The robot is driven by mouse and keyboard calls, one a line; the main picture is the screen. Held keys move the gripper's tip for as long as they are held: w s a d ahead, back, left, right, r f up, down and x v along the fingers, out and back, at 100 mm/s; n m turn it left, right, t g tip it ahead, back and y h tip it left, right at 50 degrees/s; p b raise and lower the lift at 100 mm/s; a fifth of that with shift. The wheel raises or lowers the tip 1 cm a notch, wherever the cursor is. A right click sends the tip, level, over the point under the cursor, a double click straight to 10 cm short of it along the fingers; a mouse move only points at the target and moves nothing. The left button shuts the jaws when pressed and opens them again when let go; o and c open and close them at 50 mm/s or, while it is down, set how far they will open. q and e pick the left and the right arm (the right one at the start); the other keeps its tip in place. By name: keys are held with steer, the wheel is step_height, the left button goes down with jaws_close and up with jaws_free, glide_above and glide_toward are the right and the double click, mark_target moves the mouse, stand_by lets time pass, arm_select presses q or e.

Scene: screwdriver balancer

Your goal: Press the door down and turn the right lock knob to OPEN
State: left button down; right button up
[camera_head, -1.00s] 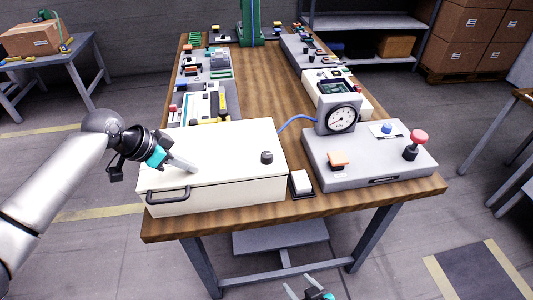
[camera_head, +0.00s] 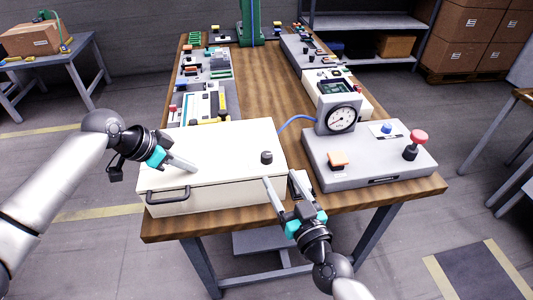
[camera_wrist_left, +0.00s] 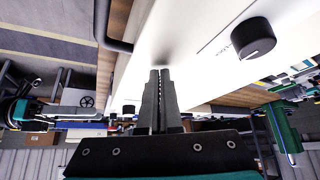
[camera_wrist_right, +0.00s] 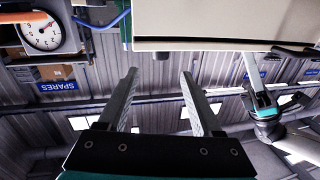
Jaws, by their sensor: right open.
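The door is the cream lid (camera_head: 225,145) of a box, lying flat with a dark handle (camera_head: 168,195) on the front. The dark round right lock knob (camera_head: 266,157) sits near the lid's right end. It also shows in the left wrist view (camera_wrist_left: 252,38), where its label is too small to read. My left gripper (camera_head: 194,169) is shut and empty, its tips at the lid, seemingly touching it. My right gripper (camera_head: 280,179) is open and empty, in front of the box's right end, apart from the knob. The box edge (camera_wrist_right: 230,44) shows beyond its fingers.
A grey console (camera_head: 360,165) with a gauge (camera_head: 341,119), an orange switch (camera_head: 338,160) and a red knob (camera_head: 418,137) stands right of the box. Other panels line the table behind.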

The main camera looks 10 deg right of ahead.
mark_target(269, 159)
steer(key=w, duration=0.3)
steer(key=w+a, duration=0.1)
steer(key=w, duration=0.2)
steer(key=w+a, duration=0.1)
steer(key=w, duration=0.2)
steer(key=shift+w, duration=0.4)
jaws_close()
